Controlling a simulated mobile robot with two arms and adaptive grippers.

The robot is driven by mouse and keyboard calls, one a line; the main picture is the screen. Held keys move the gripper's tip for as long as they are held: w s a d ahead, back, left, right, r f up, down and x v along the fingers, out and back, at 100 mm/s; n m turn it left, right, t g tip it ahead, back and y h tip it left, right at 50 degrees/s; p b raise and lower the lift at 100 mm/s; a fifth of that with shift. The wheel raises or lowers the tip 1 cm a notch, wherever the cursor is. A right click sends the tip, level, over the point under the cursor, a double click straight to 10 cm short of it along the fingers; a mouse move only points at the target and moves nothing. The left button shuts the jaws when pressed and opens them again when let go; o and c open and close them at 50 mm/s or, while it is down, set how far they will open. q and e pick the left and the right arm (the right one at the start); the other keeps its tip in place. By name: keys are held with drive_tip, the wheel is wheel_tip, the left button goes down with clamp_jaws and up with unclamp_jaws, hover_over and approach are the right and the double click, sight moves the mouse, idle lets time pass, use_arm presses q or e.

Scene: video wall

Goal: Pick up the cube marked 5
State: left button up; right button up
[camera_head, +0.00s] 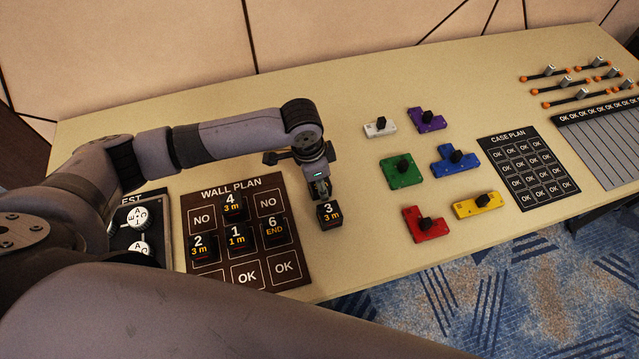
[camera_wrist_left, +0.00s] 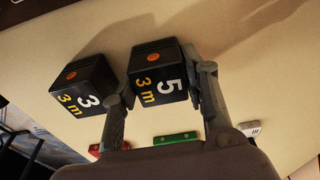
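The black cube marked 5 (camera_wrist_left: 160,75), with "3 m" in yellow and an orange dot on top, sits between the two fingers of my left gripper (camera_wrist_left: 162,92) in the left wrist view. Both finger pads appear to touch its sides. In the head view my left gripper (camera_head: 320,190) points down near the table's front edge and hides most of this cube. Whether the cube is off the table I cannot tell. A similar cube marked 3 (camera_head: 329,213) stands close in front of the gripper; it also shows in the wrist view (camera_wrist_left: 82,88). My right gripper is out of view.
The WALL PLAN board (camera_head: 240,188) at left holds several marked cubes. Coloured blocks, including a green one (camera_head: 402,171) and a red one (camera_head: 425,224), lie right of the gripper. The CASE PLAN board (camera_head: 526,168) is further right. The table (camera_head: 330,110) behind is bare.

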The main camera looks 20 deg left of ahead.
use_arm(q)
drive_tip(key=c, duration=0.6)
drive_tip(key=shift+c, duration=0.2)
